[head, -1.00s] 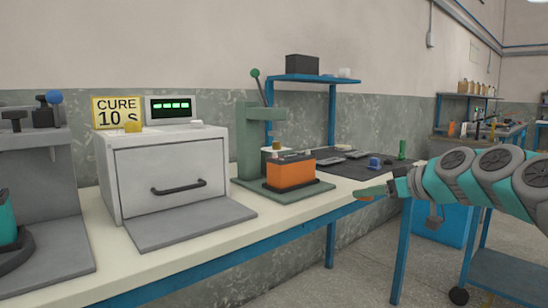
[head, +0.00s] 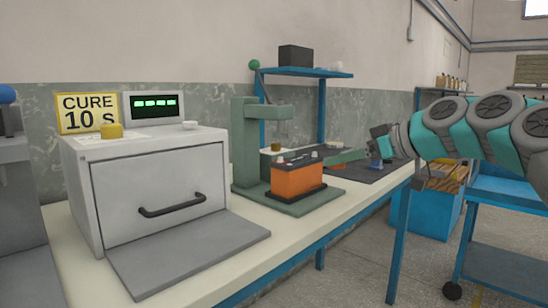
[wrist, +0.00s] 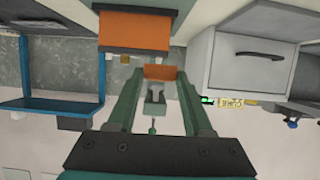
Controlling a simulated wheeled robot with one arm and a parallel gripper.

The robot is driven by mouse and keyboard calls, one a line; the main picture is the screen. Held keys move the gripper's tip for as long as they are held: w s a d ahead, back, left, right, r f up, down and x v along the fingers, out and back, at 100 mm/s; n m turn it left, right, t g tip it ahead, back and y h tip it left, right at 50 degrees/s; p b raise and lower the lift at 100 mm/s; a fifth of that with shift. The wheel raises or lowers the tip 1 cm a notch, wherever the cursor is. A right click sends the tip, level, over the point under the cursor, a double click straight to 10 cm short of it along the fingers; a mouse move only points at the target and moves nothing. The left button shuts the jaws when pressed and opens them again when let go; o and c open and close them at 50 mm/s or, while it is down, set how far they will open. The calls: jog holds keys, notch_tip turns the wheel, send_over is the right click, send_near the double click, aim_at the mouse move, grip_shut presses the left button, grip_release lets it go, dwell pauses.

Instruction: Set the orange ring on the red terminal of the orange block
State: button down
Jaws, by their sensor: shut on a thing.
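The orange block (head: 297,181) has a dark top and stands on the green base plate of a press. Small pale posts show on its top; I cannot tell which terminal is red. The block also shows at the top of the wrist view (wrist: 148,28). My gripper (head: 338,158) is to the right of the block in the head view, its fingers pointing toward it. In the wrist view an orange piece, apparently the orange ring (wrist: 160,72), sits between my fingertips (wrist: 160,78), apart from the block. The ring's hole is not visible.
The green press (head: 245,145) rises behind and left of the block. A dark mat (head: 375,168) with a blue item lies right. A blue shelf (head: 305,72) is behind. The bench's front strip is clear.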

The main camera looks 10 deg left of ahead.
aim_at(285, 163)
jog(key=w+a, duration=0.3)
jog(key=a, duration=0.1)
jog(key=w+a+p, duration=0.1)
jog(key=w+a, duration=0.2)
jog(key=a, duration=0.1)
jog(key=w+a, duration=0.4)
jog(key=a, duration=0.1)
jog(key=shift+w+p, duration=0.1)
jog(key=shift+p, duration=0.25)
jog(key=shift+f, duration=0.8)
jog(key=shift+f, duration=0.15)
jog(key=shift+c, duration=1.5)
grip_release()
jog(key=shift+r, duration=0.25)
jog(key=v, duration=1.2)
jog(key=shift+b, duration=0.45)
